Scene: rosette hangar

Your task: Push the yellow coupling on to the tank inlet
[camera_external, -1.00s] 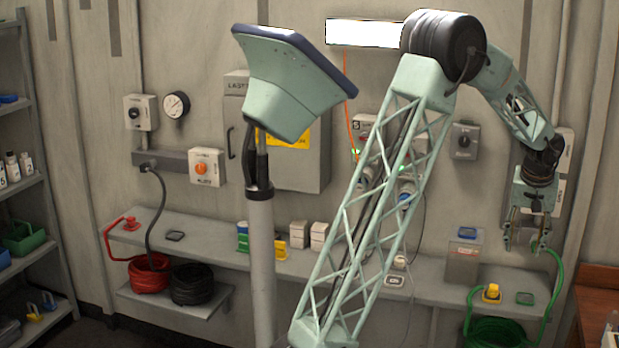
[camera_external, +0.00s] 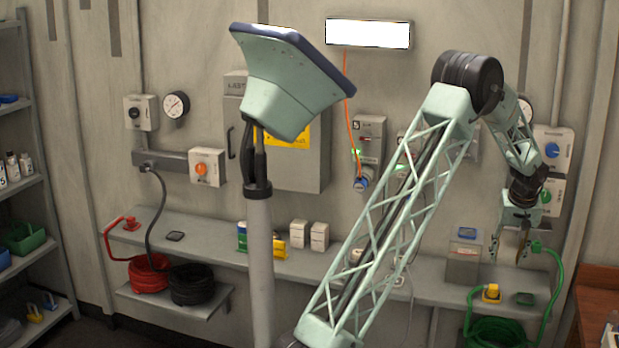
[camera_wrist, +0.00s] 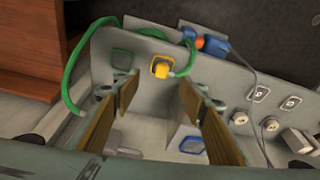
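The yellow coupling (camera_external: 491,293) sits on the right part of the grey wall shelf, with the green hose (camera_external: 556,275) beside it. In the wrist view the yellow coupling (camera_wrist: 161,67) lies beyond my fingertips, at the upper middle, with the green hose (camera_wrist: 75,70) running close by it. My gripper (camera_external: 509,248) is open and empty, above and slightly right of the coupling in the external view. Its two spread fingers (camera_wrist: 158,98) frame empty space in the wrist view. I cannot tell which fitting is the tank inlet.
A grey box with a blue top (camera_external: 465,257) stands on the shelf (camera_external: 420,285), left of the coupling. A dark square pad (camera_external: 525,298) lies to its right. A brown wooden cabinet (camera_external: 598,300) stands at the far right. Blue and orange connectors (camera_wrist: 212,45) show in the wrist view.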

